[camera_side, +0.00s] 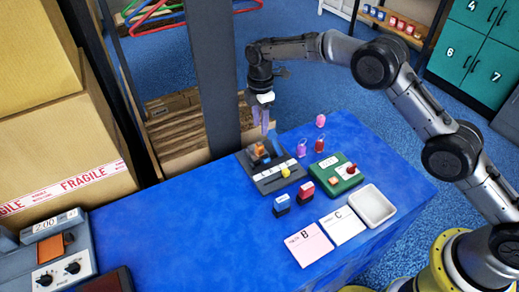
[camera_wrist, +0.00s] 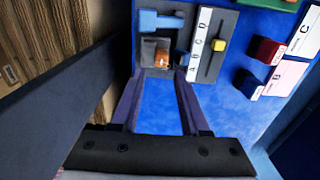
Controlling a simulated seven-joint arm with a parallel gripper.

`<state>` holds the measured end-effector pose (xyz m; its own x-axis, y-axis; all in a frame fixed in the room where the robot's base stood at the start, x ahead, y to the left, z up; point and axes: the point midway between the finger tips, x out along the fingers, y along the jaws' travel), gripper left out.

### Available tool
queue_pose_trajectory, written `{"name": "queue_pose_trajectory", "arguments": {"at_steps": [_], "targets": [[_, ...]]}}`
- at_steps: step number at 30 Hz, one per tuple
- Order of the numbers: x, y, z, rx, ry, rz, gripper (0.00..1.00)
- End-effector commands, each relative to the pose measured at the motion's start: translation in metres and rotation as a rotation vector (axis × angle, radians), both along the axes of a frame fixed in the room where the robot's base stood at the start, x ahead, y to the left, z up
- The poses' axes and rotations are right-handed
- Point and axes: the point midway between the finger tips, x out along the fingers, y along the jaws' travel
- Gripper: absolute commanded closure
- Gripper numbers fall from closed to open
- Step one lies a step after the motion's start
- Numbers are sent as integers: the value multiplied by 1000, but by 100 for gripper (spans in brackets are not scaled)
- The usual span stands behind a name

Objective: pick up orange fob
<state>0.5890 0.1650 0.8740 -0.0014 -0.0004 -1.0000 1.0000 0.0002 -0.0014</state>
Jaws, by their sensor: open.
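A small orange piece (camera_side: 261,150) sits on the dark grey panel (camera_side: 271,186) at the back of the blue table. In the wrist view the orange piece (camera_wrist: 162,58) lies in a greyish square part, just beyond my fingertips. I cannot tell from its shape whether it is the fob. My gripper (camera_side: 264,130) hangs fingers down above the far side of that panel. Its two fingers (camera_wrist: 157,77) are apart, with only blue table showing between them. The gripper holds nothing.
A blue handle (camera_wrist: 161,20) and a yellow-knobbed slider (camera_wrist: 219,46) flank the orange piece. A green box (camera_side: 336,180) and white tray (camera_side: 372,206) sit nearer. A grey post (camera_side: 215,80) rises left of my gripper.

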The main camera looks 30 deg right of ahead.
Motion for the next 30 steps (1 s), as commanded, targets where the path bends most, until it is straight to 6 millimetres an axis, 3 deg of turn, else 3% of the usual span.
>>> {"name": "queue_pose_trajectory", "arguments": {"at_steps": [3, 10, 18, 28, 30], "targets": [[0, 0, -15, 0, 1, 0, 55], [-1, 1, -30, 0, 1, 0, 55], [-4, 4, -67, 0, 0, -1, 55], [-3, 4, -74, 0, -2, -1, 55], [-3, 4, -74, 0, -2, -1, 66]]}}
